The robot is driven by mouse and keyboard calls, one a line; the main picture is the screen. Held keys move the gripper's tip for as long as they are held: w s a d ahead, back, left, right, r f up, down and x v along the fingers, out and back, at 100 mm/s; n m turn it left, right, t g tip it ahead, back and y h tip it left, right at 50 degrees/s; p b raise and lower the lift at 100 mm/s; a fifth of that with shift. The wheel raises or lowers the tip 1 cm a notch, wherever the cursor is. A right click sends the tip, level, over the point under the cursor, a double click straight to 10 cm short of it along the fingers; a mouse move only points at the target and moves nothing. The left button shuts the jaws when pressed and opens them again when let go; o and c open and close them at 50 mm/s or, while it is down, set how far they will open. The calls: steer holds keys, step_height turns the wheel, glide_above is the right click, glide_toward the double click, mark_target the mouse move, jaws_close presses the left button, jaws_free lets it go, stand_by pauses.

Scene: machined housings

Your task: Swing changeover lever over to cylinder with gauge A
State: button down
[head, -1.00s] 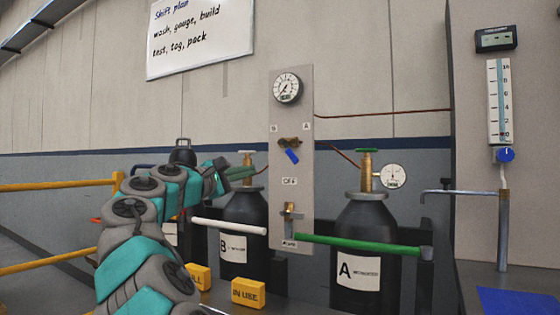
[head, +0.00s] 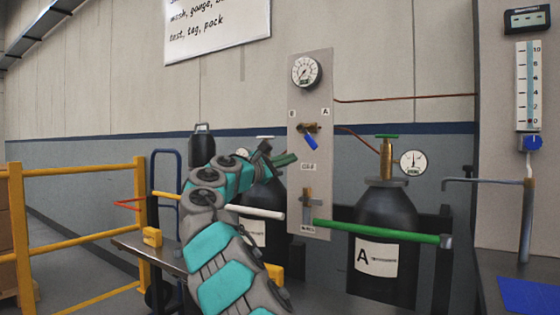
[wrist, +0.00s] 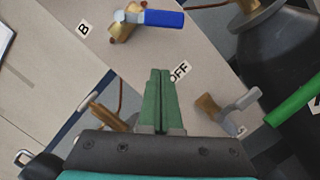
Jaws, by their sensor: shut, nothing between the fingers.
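The changeover lever (head: 311,142) has a blue handle on a brass valve, on the grey panel (head: 310,95) between the B and A marks. The handle points down and slightly right. The lever also shows at the top of the wrist view (wrist: 163,18). Cylinder A (head: 386,225) is black, right of the panel, with a round gauge (head: 413,162) at its valve. Cylinder B (head: 262,195) is left of the panel, partly hidden by my arm. My gripper (head: 290,159) has green fingers, shut and empty. In the wrist view its tips (wrist: 159,72) are near the OFF label, apart from the lever.
A second brass valve with a grey handle (wrist: 235,113) is low on the panel. A green bar (head: 375,231) and a white bar (head: 255,212) cross before the cylinders. A round gauge (head: 306,71) tops the panel. A yellow railing (head: 80,222) stands left.

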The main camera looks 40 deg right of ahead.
mark_target(308, 136)
steer(key=shift+s+d+r+b, duration=0.15)
steer(key=shift+s+d+r, duration=0.25)
steer(key=shift+s+r, duration=0.35)
steer(key=shift+s+d+r+b, duration=0.15)
steer(key=shift+s+d+r, duration=0.25)
steer(key=shift+s+r, duration=0.25)
